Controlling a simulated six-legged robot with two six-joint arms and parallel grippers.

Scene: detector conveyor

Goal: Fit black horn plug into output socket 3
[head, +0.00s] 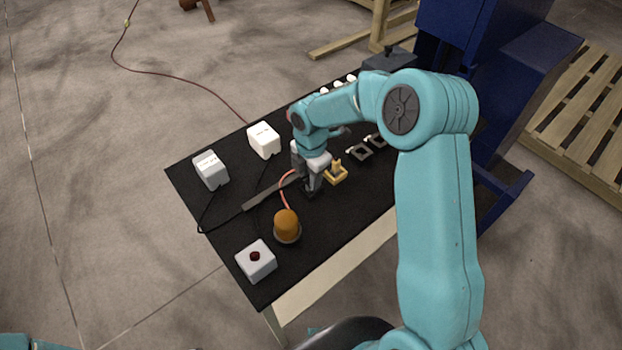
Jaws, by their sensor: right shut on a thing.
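My right gripper (312,186) reaches down over the black table from the right arm. It is shut on a small dark thing low between its fingers, which I take to be the black horn plug; it is mostly hidden by the fingers and hard to tell from the black top. A yellow socket-like fitting (336,173) is just right of the gripper. Two dark fittings with light edges, a nearer one (360,152) and a farther one (377,140), continue that row. I cannot read which is output socket 3. My left gripper is out of view.
A grey strip (264,194) lies left of the gripper. A blue machine (455,45) stands behind.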

